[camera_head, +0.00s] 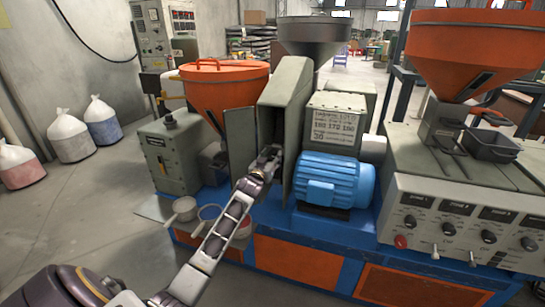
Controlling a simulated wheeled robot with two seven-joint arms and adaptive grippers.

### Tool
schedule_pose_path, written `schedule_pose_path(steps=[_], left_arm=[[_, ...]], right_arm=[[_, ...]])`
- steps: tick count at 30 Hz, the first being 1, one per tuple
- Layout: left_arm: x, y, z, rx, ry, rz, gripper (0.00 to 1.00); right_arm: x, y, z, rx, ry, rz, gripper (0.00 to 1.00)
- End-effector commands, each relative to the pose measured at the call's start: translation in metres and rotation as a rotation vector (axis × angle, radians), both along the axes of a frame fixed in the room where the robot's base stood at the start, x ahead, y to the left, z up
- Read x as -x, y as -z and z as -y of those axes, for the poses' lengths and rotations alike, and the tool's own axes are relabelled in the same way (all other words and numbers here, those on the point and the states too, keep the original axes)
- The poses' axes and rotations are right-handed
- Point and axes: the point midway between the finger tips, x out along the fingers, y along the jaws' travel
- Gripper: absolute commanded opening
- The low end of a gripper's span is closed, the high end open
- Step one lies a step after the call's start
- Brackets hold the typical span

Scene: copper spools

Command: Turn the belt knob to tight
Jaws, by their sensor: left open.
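My left arm comes in from the lower left, and my left gripper (268,158) is at its far end. The gripper is open, with its fingers in front of the grey upright housing (288,95) that stands beside the blue motor (332,181). I cannot make out a belt knob for certain; the gripper covers part of the housing's front. A small dark knob (170,121) tops the grey box at the left, well apart from the gripper. I cannot tell whether the gripper touches anything. My right gripper is not in view.
A control panel (460,228) with several dials stands at the right. Orange hoppers (225,88) rise behind and at the right (474,45). A pale scoop (182,209) lies on the machine's left edge. White sacks (72,137) stand by the wall.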

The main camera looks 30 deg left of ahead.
Motion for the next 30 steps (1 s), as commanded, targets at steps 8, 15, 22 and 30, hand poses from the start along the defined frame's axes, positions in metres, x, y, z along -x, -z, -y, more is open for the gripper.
schedule_pose_path(steps=[8,15,22,30], left_arm=[[-0.016,0.0,-0.004,0.0,0.0,0.0,0.46],[-0.019,0.0,-0.004,0.0,0.0,0.001,0.46],[-0.019,0.0,-0.005,0.0,0.0,0.0,0.42],[-0.019,0.0,-0.004,0.0,0.0,0.0,0.12]], right_arm=[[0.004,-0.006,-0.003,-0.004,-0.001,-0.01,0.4],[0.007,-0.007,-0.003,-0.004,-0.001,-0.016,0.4],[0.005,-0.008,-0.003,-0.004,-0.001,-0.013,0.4],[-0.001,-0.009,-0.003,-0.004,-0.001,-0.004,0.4]])
